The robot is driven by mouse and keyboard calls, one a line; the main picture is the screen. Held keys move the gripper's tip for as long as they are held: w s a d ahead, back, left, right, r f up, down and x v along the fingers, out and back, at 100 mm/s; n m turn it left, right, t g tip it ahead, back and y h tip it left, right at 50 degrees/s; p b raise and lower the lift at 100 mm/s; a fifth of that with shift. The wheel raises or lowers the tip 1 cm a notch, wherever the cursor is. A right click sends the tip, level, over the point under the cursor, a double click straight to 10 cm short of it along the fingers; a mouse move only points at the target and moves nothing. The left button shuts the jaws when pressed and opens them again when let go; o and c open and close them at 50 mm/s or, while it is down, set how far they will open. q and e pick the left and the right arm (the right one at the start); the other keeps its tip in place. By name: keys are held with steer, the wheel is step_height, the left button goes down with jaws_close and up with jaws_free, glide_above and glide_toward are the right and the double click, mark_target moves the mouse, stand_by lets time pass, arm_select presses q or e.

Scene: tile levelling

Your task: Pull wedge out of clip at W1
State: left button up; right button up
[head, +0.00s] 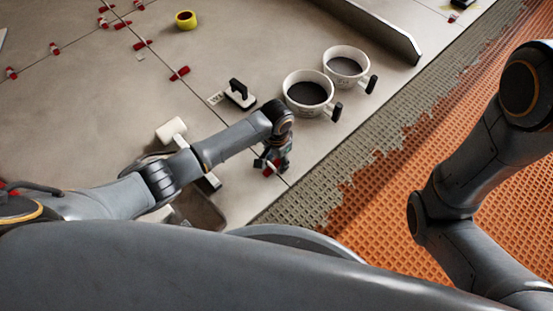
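My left gripper (272,162) points down at the front edge of the grey tiles, over a tile joint. A small red wedge (268,171) shows at its fingertips, low by the tile surface. The clip there is mostly hidden by the fingers, and I cannot tell whether they are closed on the wedge. My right arm comes in at the right; its gripper is out of view. Other red wedges in clips stand along the joints, one of them (180,73) further back. No W1 marking is readable.
A white mallet head (171,129) lies left, beside my arm. A yellow tape roll (186,20) is further back. Combed mortar (330,165) and orange matting (400,170) lie right.

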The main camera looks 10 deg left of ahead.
mark_target(276, 163)
arm_select(q)
steer(key=shift+r, duration=0.5)
step_height(276, 163, up, 11)
